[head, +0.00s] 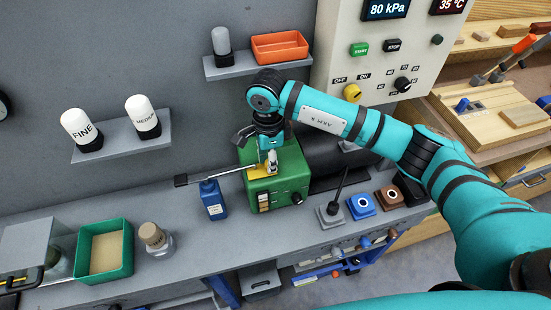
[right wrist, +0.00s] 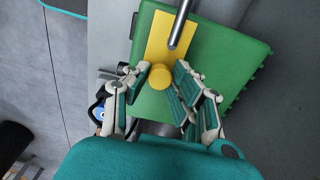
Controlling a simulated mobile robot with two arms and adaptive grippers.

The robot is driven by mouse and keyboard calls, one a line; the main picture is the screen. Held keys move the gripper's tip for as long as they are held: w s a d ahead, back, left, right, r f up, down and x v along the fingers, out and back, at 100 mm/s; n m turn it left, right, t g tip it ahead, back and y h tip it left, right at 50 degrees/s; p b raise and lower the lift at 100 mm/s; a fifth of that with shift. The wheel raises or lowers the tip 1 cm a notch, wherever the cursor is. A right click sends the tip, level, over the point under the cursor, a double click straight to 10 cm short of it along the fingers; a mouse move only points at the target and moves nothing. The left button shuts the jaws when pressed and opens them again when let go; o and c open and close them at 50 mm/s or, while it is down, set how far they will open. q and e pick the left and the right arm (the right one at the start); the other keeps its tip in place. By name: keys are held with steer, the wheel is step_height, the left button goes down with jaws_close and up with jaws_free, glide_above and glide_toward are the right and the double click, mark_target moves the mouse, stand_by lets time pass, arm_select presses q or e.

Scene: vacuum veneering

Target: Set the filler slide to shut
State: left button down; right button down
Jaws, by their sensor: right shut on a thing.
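A green box (head: 288,168) stands on the bench, with a yellow slide plate (head: 257,172) on its top. I take this plate as the filler slide. In the right wrist view the yellow slide (right wrist: 168,38) has a round yellow knob (right wrist: 159,77). My right gripper (head: 270,160) is over the box from above. Its fingers (right wrist: 160,80) are on both sides of the knob, shut on it. A metal rod (right wrist: 181,25) with a black handle (head: 181,180) crosses above the slide. In the head view the gripper partly hides the knob. My left gripper is not in view.
A blue bottle (head: 212,198) stands close left of the box. A grey lever base (head: 330,215) and blue and brown button blocks (head: 361,206) stand to its right. A shelf with a red tray (head: 280,46) is above. A green tray (head: 105,250) and a jar (head: 156,238) are further left.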

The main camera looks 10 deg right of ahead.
steer(key=c, duration=1.1)
jaws_free()
steer(key=shift+a, duration=0.35)
steer(key=shift+d, duration=0.1)
steer(key=shift+r, duration=0.1)
steer(key=shift+d+r, duration=0.1)
steer(key=shift+r, duration=0.2)
step_height(320, 180, up, 11)
steer(key=shift+r, duration=0.15)
